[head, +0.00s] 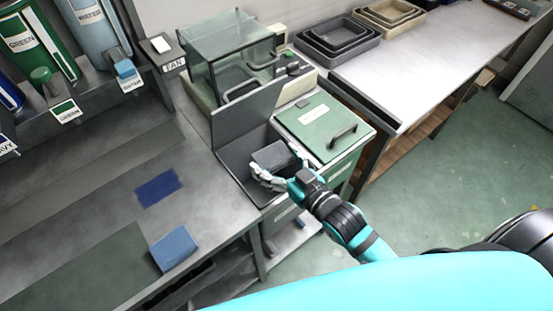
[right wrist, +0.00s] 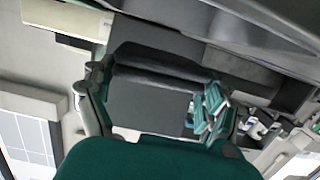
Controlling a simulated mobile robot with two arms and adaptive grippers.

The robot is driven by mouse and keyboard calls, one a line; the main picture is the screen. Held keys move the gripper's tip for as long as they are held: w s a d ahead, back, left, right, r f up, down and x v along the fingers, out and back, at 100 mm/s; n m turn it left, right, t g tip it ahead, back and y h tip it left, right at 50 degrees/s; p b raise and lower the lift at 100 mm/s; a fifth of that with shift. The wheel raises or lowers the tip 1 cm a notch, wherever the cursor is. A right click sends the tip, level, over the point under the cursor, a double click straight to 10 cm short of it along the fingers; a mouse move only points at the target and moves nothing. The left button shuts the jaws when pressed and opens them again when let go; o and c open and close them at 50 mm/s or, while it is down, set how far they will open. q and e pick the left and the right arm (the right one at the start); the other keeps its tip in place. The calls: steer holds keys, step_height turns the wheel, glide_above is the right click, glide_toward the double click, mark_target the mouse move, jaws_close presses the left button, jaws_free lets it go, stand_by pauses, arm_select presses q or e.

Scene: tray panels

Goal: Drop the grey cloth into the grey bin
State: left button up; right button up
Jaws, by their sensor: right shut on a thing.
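The grey cloth (head: 276,156) is a dark, folded piece held between the fingers of my right gripper (head: 278,172). It also shows in the right wrist view (right wrist: 150,105), where the fingers lie on both sides of it. The grey bin (head: 232,168) is open, with its grey lid (head: 243,112) tilted up at the back left. In the head view the cloth and fingers appear over the bin's opening; I cannot tell how far down they reach. The bin's floor is partly hidden by them. My left gripper is not in view.
A closed green-lidded bin (head: 318,122) with a handle stands right of the grey bin. A glass box (head: 228,58) stands behind. A blue folded cloth (head: 174,248) and a dark blue patch (head: 158,188) lie on the left bench. Stacked trays (head: 338,40) stand on the far table.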

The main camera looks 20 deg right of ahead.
steer(key=o, duration=0.8)
steer(key=shift+o, duration=0.2)
steer(key=v, duration=1.2)
steer(key=s+d+f+m+g+h, duration=0.1)
steer(key=s+d+f+g+h, duration=0.15)
steer(key=f, duration=1.35)
steer(key=s+d+f+g+h, duration=0.2)
steer(key=d+f+g, duration=0.2)
steer(key=f, duration=1.2)
steer(key=s+f+g+h, duration=0.1)
steer(key=s+f+g, duration=0.6)
steer(key=s+f, duration=1.3)
steer(key=shift+s+a+f+m+g, duration=0.2)
steer(key=shift+s+m+g, duration=0.15)
steer(key=shift+s, duration=0.35)
